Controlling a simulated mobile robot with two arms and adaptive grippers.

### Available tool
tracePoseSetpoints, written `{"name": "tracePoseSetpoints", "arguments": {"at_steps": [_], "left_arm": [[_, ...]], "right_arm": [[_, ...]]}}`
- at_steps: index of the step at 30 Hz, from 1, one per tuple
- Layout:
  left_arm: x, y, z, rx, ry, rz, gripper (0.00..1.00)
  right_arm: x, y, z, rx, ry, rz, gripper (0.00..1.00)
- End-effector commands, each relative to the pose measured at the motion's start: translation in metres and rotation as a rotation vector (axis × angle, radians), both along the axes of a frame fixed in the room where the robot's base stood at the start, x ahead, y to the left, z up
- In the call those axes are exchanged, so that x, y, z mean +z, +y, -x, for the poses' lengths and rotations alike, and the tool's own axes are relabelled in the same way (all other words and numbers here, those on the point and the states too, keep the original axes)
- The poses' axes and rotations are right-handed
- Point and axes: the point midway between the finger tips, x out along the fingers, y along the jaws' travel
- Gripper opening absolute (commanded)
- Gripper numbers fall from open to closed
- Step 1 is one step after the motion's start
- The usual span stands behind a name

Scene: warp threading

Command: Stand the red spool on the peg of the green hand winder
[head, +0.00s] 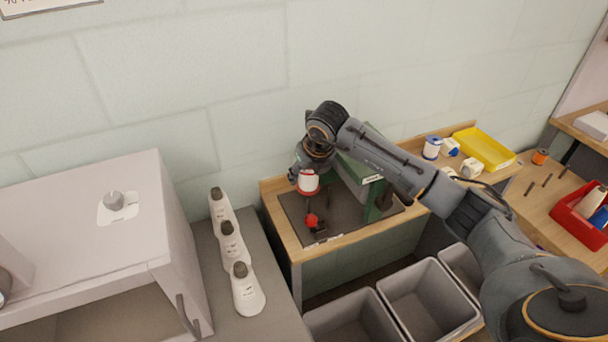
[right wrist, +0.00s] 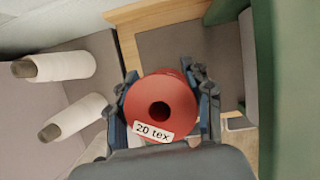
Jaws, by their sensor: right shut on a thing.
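The red spool (head: 308,187), with a pale label reading "20 tex" in the right wrist view (right wrist: 150,90), is gripped between the two fingers of my right gripper (head: 306,172). The spool's dark centre hole faces the wrist camera. The green hand winder (head: 354,180) stands on a dark base plate on the wooden bench, with a red knob (head: 311,220) at its front. The spool is held above the left part of the plate, left of the green body. I cannot make out for sure which dark upright is the peg. My left gripper is out of view.
Several white cones (head: 230,242) stand in a row on the grey counter to the left. Grey bins (head: 427,300) are below the bench front. A yellow tray (head: 484,148) and small spools (head: 432,148) are at the right, and a red bin (head: 575,222) is further right.

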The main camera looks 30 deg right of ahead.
Motion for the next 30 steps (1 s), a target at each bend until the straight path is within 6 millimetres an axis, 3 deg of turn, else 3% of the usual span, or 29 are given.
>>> {"name": "tracePoseSetpoints", "arguments": {"at_steps": [15,30], "left_arm": [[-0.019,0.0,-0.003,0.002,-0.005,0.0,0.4],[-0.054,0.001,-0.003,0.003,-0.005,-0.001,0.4]], "right_arm": [[-0.038,0.0,0.0,0.0,0.001,0.0,0.2],[-0.079,0.0,0.0,0.0,0.0,0.0,0.2]]}}
